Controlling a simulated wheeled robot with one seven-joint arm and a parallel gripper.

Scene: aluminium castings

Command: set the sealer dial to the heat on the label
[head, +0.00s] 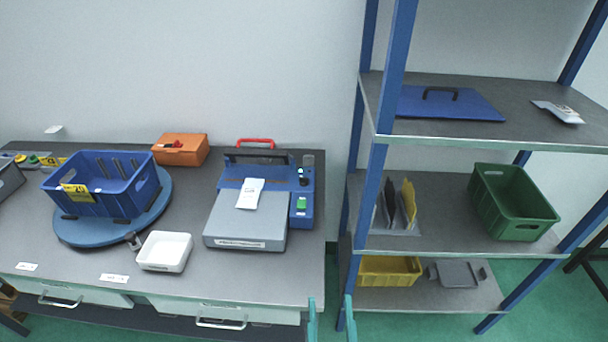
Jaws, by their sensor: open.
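The sealer (224,220) stands at the right end of the grey table, with a blue rear body, a grey front plate and a dark bar. A small dark round part with a pale mark, possibly the dial (303,177), is on its right side, above a green switch (301,204). Its setting is too small to read. A white packet (248,193) with small print lies on the sealer. A label strip (241,243) is on the front edge; its text is unreadable. My gripper (330,299) shows two teal fingers at the bottom edge, open and empty, in front of the table's right end.
A blue crate (85,205) sits on a blue turntable (100,234) at left. A white tray (165,252) and an orange box (181,150) are on the table (215,275). A blue-post shelf rack (470,140) stands close on the right, holding a green crate (513,203).

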